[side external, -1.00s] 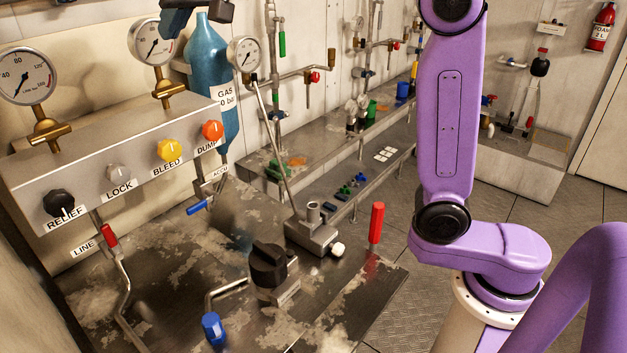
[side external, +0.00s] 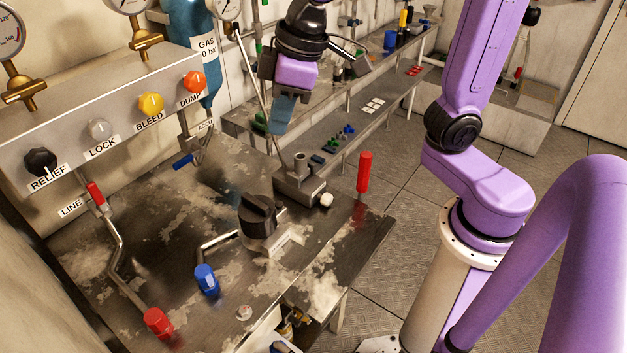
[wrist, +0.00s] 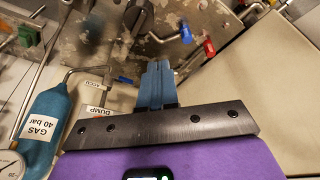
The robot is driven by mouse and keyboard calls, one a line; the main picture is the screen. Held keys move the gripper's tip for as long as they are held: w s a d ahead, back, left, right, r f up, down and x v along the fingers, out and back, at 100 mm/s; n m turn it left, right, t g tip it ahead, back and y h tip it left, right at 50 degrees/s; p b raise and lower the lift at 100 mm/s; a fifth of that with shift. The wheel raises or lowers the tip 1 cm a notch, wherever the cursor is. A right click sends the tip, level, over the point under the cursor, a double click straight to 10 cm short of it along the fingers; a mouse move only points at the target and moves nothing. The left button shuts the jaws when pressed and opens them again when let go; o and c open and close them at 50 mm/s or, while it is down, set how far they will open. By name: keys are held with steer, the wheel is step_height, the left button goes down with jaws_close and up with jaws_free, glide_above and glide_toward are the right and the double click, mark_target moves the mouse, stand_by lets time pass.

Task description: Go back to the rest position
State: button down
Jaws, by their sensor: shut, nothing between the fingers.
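My gripper (side external: 280,120) hangs in the upper middle of the side view, its blue fingers pointing down. It is in the air in front of the back wall, to the right of the blue gas bottle (side external: 203,60). In the wrist view the blue fingers (wrist: 156,85) are together with nothing between them. The bench top (wrist: 95,35) lies beyond them, and no contact shows. The purple arm is mine.
The valve panel (side external: 75,130) with relief, lock, bleed and dump knobs is at left. Floor is clear at right.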

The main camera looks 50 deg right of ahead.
steer(key=s+d+f+n+g, duration=0.1)
steer(key=s+d+f, duration=0.3)
steer(key=s, duration=0.4)
steer(key=s+d+f+n+g+h, duration=0.1)
steer(key=s+d+f+n, duration=0.2)
steer(key=s+d+f, duration=0.2)
steer(key=s+d, duration=0.1)
steer(key=s, duration=0.2)
steer(key=shift+d+f+g+h, duration=0.15)
steer(key=shift+d+g+h, duration=0.15)
